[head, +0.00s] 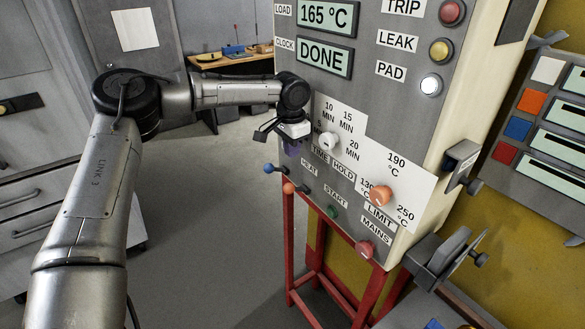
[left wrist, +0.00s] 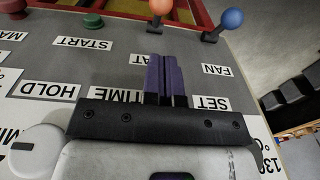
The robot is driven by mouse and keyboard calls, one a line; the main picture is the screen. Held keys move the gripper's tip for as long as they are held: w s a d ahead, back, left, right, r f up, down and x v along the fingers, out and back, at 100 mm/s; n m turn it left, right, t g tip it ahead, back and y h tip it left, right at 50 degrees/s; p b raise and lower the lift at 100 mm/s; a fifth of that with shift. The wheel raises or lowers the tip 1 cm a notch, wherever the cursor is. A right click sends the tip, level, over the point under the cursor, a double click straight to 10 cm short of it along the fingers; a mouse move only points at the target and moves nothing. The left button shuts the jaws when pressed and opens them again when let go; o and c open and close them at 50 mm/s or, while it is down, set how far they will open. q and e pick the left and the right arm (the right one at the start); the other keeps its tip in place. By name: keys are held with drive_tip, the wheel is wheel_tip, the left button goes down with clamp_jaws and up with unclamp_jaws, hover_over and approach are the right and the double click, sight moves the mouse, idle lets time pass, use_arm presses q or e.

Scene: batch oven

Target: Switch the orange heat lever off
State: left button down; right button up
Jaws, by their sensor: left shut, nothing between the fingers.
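The orange heat lever (head: 289,188) sticks out low on the left of the grey control panel, by the HEAT label. In the left wrist view its orange ball (left wrist: 160,8) is at the top edge, above the partly covered label. My left gripper (head: 291,149) is in front of the panel, above the lever and apart from it. Its purple fingers (left wrist: 165,76) are shut and empty, pointing toward the lever side, and cover part of the HEAT label in the wrist view. My right gripper is not in view.
A blue-knobbed lever (head: 269,169) stands close beside the orange one, by the FAN label (left wrist: 217,70). A white timer knob (head: 328,141), an orange limit knob (head: 381,194) and a green start button (head: 332,211) are nearby. A red frame (head: 289,245) stands below the panel.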

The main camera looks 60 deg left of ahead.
use_arm(q)
hover_over(296, 189)
drive_tip(key=f, duration=0.9)
drive_tip(key=shift+s+a+f, duration=0.3)
drive_tip(key=shift+s+f, duration=0.05)
drive_tip(key=shift+s, duration=0.05)
